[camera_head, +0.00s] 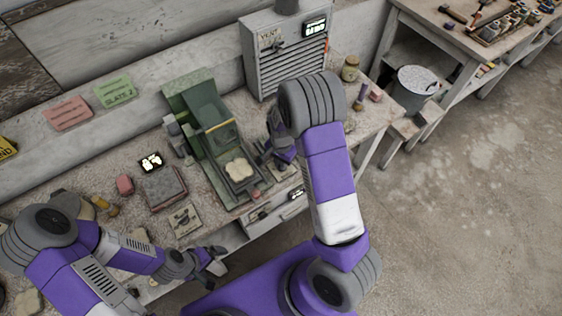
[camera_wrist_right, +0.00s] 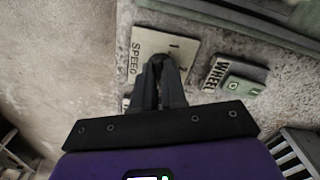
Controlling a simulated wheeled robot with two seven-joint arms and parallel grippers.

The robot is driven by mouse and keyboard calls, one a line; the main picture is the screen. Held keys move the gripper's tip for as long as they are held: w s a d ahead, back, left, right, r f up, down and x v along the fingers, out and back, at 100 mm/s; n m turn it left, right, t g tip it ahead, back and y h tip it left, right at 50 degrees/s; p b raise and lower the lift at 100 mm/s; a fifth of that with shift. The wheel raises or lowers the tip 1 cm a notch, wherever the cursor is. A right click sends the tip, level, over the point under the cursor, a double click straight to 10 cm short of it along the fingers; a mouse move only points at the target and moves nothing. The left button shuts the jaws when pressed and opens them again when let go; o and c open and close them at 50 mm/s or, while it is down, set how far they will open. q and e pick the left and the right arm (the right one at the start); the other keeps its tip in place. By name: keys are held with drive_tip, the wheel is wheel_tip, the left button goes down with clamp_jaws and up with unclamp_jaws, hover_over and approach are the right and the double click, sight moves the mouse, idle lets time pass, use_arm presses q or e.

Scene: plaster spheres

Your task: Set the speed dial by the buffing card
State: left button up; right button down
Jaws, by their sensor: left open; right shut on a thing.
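In the right wrist view, a pale plate (camera_wrist_right: 150,45) reads SPEED and carries the numbers 1 and 2. My right gripper (camera_wrist_right: 160,68) is over its lower edge, its fingers closed on the speed dial, which they and the view almost wholly hide. The dial's setting cannot be read. In the head view my right gripper (camera_head: 278,152) is at the bench's front, right of the green machine. My left gripper (camera_head: 214,262) is open and empty in front of the bench edge. A card with a dark drawing (camera_head: 185,218) lies on the bench; I cannot tell whether it is the buffing card.
A green machine (camera_head: 200,110) holds a pale piece (camera_head: 239,170). A WHEEL label (camera_wrist_right: 215,73) and green button (camera_wrist_right: 242,86) are beside the plate. A pink card (camera_head: 68,113) and green card (camera_head: 115,91) are at the back. A grey vented unit (camera_head: 262,65) stands behind my right arm.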

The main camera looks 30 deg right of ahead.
drive_tip(key=n, duration=0.3)
drive_tip(key=shift+n, duration=0.4)
drive_tip(key=n+b, duration=0.1)
drive_tip(key=n, duration=0.2)
drive_tip(key=shift+d+n, duration=0.1)
drive_tip(key=shift+n, duration=0.2)
drive_tip(key=n, duration=0.3)
drive_tip(key=shift+s+n+b, duration=0.1)
drive_tip(key=shift+n+b, duration=0.2)
drive_tip(key=n, duration=0.3)
drive_tip(key=shift+d+n, duration=0.15)
drive_tip(key=shift+n, duration=0.15)
drive_tip(key=n, duration=0.3)
drive_tip(key=shift+n+b, duration=0.35)
drive_tip(key=shift+n, duration=0.05)
drive_tip(key=n, duration=0.2)
drive_tip(key=shift+d+n, duration=0.1)
drive_tip(key=shift+n, duration=0.3)
drive_tip(key=n+p, duration=0.1)
drive_tip(key=n, duration=0.5)
drive_tip(key=shift+n, duration=0.3)
